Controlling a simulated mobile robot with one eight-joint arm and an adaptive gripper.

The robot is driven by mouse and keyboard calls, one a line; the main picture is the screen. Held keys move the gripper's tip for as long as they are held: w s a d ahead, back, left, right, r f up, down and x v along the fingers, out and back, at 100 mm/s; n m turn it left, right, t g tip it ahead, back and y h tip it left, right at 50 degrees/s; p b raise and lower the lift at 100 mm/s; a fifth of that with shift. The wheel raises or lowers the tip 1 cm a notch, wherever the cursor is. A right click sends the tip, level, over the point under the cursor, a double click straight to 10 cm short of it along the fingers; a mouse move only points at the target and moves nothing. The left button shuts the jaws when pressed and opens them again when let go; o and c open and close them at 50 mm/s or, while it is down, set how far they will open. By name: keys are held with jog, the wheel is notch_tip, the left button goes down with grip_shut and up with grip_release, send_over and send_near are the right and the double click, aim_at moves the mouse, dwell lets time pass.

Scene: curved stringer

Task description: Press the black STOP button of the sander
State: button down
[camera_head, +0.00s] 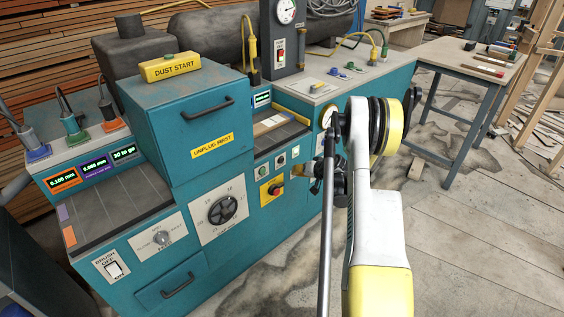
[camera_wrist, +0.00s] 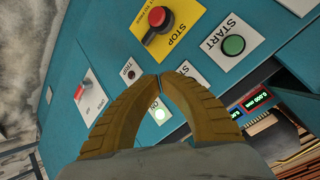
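In the head view my gripper (camera_head: 296,171) is at the right end of the sander front (camera_head: 245,222), right of the yellow plate.
A large red knob (camera_wrist: 157,17) on a yellow STOP plate and a green START button (camera_wrist: 233,45) are nearby. A plate with a pale green lamp (camera_wrist: 160,115) lies below the fingertips, and a red switch (camera_wrist: 79,92) lies left. A workbench (camera_head: 465,62) stands at the right.

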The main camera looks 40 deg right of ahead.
aim_at(282, 165)
jog(key=shift+w+a, duration=0.2)
jog(key=shift+w, duration=2.3)
jog(key=shift+w, duration=0.1)
jog(key=shift+w, duration=0.3)
jog(key=shift+w, duration=0.45)
jog(key=shift+s, duration=0.85)
jog(key=s, duration=0.5)
jog(key=shift+d, duration=0.2)
